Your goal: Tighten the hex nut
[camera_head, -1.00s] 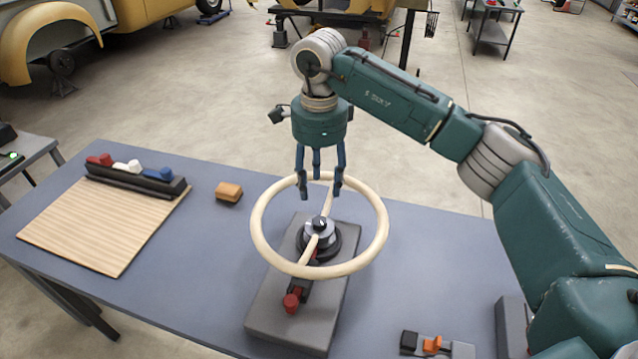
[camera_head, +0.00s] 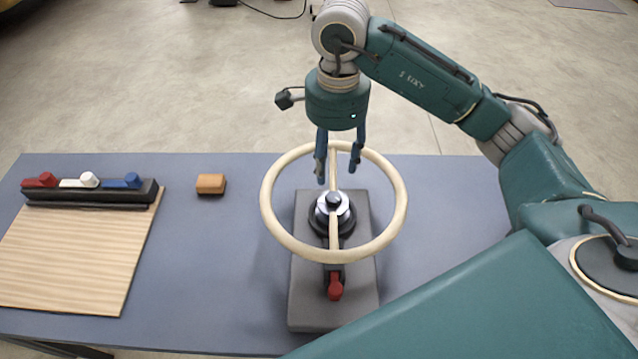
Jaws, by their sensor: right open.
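A cream steering wheel (camera_head: 270,222) is mounted on a grey base block (camera_head: 307,303) on the table. At its hub is a round metal and dark part (camera_head: 333,205), where the hex nut would sit; its shape is too small to make out. A red-handled piece (camera_head: 335,287) lies on the block in front of the hub. My right gripper (camera_head: 339,172) points down, open and empty, above the far part of the wheel, behind the hub. My left gripper is out of view.
A blue-grey table (camera_head: 215,270) carries a wooden board (camera_head: 75,255) at left with a dark rack (camera_head: 90,193) of red, white and blue pieces. An orange-brown block (camera_head: 210,184) lies between board and wheel. My right arm covers the front right.

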